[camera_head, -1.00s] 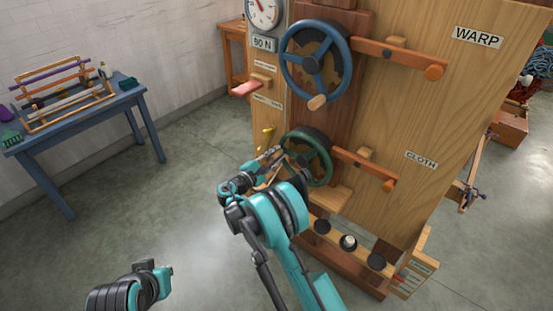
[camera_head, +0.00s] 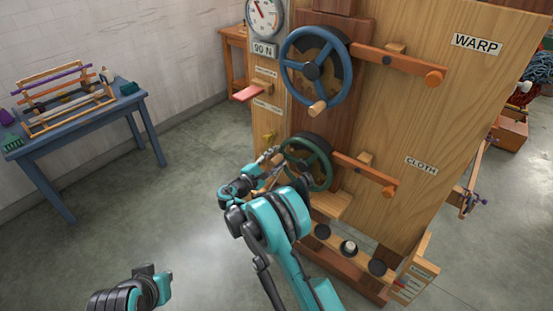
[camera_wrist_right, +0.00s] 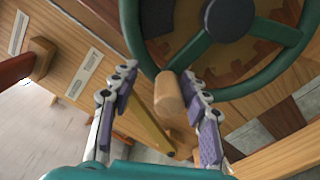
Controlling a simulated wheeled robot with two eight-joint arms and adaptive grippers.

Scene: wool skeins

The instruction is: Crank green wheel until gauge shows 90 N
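The green wheel (camera_head: 325,165) is mounted low on the wooden frame, with a wooden crank knob (camera_wrist_right: 168,95) on its rim. My right gripper (camera_head: 274,160) is at the wheel's left edge. In the right wrist view its two fingers (camera_wrist_right: 160,108) are spread, one on each side of the knob, with gaps visible. The round gauge (camera_head: 264,14) is at the top left of the frame, partly cut off, above a "90 N" plate (camera_head: 264,49). Its reading is too small to tell. My left gripper (camera_head: 160,285) is low at the left, away from the frame; its fingers are unclear.
A larger blue wheel (camera_head: 316,68) sits above the green one. Wooden levers (camera_head: 365,174) stick out to the right. A red-pink lever (camera_head: 248,92) and a brass piece (camera_head: 268,138) are at the left. A blue table (camera_head: 75,125) stands far left; floor between is clear.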

